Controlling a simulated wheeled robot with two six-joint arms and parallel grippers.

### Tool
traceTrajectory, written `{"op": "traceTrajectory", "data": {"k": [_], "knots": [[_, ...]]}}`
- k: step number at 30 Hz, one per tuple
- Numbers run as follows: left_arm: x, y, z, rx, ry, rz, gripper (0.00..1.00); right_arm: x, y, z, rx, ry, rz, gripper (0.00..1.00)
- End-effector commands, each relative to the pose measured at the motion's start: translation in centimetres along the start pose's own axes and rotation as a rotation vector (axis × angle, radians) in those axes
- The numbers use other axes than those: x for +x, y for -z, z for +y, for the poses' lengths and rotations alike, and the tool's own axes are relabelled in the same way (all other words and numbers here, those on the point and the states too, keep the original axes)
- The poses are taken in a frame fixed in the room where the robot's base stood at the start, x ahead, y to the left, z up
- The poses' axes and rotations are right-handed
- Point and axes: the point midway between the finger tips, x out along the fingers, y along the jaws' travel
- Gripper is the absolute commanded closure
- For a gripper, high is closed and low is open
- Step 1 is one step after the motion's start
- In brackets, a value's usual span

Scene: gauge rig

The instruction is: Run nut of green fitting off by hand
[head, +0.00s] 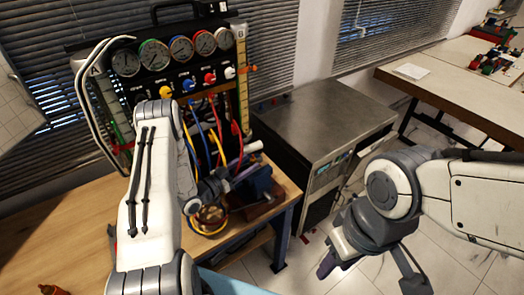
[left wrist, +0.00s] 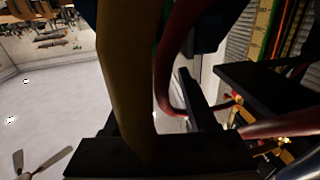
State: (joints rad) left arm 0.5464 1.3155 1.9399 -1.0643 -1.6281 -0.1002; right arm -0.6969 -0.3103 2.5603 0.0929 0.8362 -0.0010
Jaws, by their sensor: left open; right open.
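The gauge rig (head: 180,70) stands at the back left with a row of round dials, one of them green-rimmed, and coloured knobs below. I cannot pick out the green fitting or its nut. My left gripper (head: 228,178) is open among the hoses in front of the rig, its tips partly hidden. In the left wrist view, a thick yellow hose (left wrist: 128,70) and a red hose (left wrist: 165,75) cross close before the open left jaws. I cannot tell whether they touch. My right gripper (head: 328,264) is open and empty over the floor, away from the rig.
Several hoses hang over the wooden bench (head: 60,225), beside a blue vise-like block (head: 262,183). A grey metal cabinet (head: 320,120) stands to the right. A second table (head: 450,75) is at the far right. Brass fittings (left wrist: 285,140) show in the left wrist view.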

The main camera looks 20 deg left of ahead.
Motion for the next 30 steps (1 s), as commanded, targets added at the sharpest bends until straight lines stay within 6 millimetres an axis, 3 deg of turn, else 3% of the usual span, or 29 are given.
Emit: {"op": "traceTrajectory", "data": {"k": [1,9,15,22,23,27,30], "knots": [[1.1,0.4,0.1,0.001,-0.003,0.000,0.43,-0.9,0.1,-0.1,-0.001,0.000,0.000,0.56],[5.3,0.2,0.0,-0.001,0.000,-0.002,0.43,-2.5,0.1,-0.2,-0.004,0.000,0.000,0.56],[6.6,0.1,0.0,0.000,0.001,-0.001,0.43,-2.8,0.2,-0.2,-0.005,0.000,0.000,0.56],[6.7,0.0,0.0,-0.001,0.001,-0.002,0.43,-2.7,0.2,-0.2,-0.005,0.000,0.000,0.56],[6.7,0.0,0.0,-0.001,0.001,-0.002,0.46,-2.7,0.2,-0.2,-0.005,0.000,0.000,0.56],[6.7,0.0,0.1,-0.001,0.000,-0.002,1.00,-2.7,0.2,-0.2,-0.005,0.000,0.000,0.56],[6.7,0.0,0.1,-0.001,0.000,-0.002,1.00,-2.7,0.2,-0.2,-0.005,0.000,0.000,0.56]]}}
